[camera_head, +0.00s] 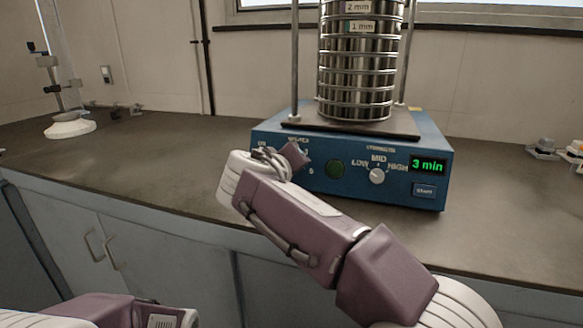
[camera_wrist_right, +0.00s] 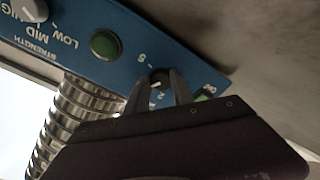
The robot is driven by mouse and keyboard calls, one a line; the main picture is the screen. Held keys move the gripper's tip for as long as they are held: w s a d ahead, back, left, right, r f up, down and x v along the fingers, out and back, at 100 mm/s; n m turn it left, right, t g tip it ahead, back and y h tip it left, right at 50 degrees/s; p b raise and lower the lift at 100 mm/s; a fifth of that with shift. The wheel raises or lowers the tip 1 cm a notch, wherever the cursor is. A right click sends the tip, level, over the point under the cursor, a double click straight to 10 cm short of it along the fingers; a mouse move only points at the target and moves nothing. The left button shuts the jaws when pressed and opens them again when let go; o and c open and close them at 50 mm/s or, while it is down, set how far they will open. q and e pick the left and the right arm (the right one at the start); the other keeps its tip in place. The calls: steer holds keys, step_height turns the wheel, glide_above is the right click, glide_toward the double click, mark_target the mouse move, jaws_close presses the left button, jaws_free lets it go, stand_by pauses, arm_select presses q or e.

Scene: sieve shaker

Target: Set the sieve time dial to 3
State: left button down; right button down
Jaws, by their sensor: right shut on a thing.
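The blue sieve shaker base (camera_head: 350,180) stands on the dark bench. Its green display (camera_head: 428,166) reads "3 min". In the right wrist view, my right gripper (camera_wrist_right: 160,82) is shut on the time dial (camera_wrist_right: 157,80), a dark knob with a white mark, one finger on each side. In the head view my right wrist covers this dial. The white strength dial (camera_head: 377,176) sits right of the round green button (camera_head: 335,169), below LOW, MID and HIGH. The Start button (camera_head: 424,191) is below the display. My left gripper is out of view.
A stack of metal sieves (camera_head: 357,70) stands on the shaker between two rods. A white-based stand (camera_head: 70,125) is on the left of the bench, and small items (camera_head: 560,150) are at the right. The bench left of the shaker is mostly clear.

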steer(key=shift+w+r, duration=0.1)
steer(key=shift+r, duration=0.15)
steer(key=c, duration=1.5)
jaws_free()
steer(key=o, duration=0.4)
steer(key=shift+w+d+f, duration=0.1)
steer(key=shift+w+f, duration=0.1)
steer(key=shift+w, duration=0.05)
steer(key=shift+s, duration=0.1)
steer(key=p+v, duration=0.2)
steer(key=v, duration=0.7)
